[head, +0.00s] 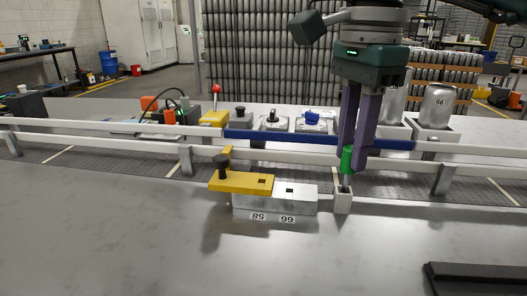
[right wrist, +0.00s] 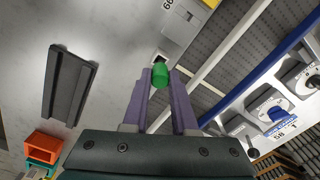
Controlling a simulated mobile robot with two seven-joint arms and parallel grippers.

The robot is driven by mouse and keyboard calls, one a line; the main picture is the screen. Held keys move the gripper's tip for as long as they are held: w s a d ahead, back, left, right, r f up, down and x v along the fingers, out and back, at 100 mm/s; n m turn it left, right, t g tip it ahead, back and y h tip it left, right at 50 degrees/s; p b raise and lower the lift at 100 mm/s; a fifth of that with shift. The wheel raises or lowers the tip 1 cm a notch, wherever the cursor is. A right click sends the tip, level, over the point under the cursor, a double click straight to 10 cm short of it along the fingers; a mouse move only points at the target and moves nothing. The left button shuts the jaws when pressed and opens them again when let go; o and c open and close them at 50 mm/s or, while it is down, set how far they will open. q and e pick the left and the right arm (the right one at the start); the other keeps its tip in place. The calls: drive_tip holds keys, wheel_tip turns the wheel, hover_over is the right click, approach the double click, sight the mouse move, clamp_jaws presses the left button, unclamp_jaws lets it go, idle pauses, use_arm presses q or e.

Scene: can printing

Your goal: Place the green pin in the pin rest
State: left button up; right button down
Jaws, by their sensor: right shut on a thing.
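The green pin (head: 347,157) has a green head and a grey metal shank pointing down. My right gripper (head: 354,163) is shut on its head, and the fingers point down. The shank's lower end meets the top of a small grey block, which looks like the pin rest (head: 343,202); how deep it sits inside cannot be told. In the right wrist view, the green head (right wrist: 160,76) shows between the purple fingertips (right wrist: 160,84), and the shank and the rest are mostly hidden. My left gripper is not in view.
A yellow plate (head: 228,182) with a black knob lies on a grey block (head: 303,200) marked 58 and 66, just left of the rest. Conveyor rails (head: 115,140) run behind. A dark tray (head: 480,280) lies front right. The front left table is clear.

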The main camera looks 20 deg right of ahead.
sight(348, 171)
drive_tip(key=shift+f, duration=1.5)
drive_tip(key=shift+f, duration=0.15)
drive_tip(key=c, duration=0.7)
unclamp_jaws()
wheel_tip(348, 171, up, 12)
drive_tip(key=shift+r, duration=0.2)
